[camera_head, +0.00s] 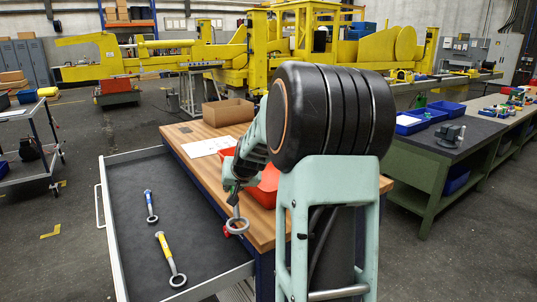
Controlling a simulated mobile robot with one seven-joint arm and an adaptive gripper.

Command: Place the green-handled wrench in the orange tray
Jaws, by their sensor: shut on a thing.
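A wrench (237,224) with a grey ring end hangs down below my gripper (232,184). A little green shows at its upper part, where my gripper is shut on it. The rest of its handle is hidden by the gripper. The orange tray (265,190) is on the wooden workbench, just right of and behind the wrench. My arm covers much of the tray. The wrench appears in front of the bench's left edge; its exact height cannot be told.
An open drawer (127,236) with a dark lining holds a blue-handled wrench (150,206) and a yellow-handled wrench (168,255). On the workbench (192,135) are white paper (212,146) and a cardboard box (228,112). A green bench (443,165) stands at right.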

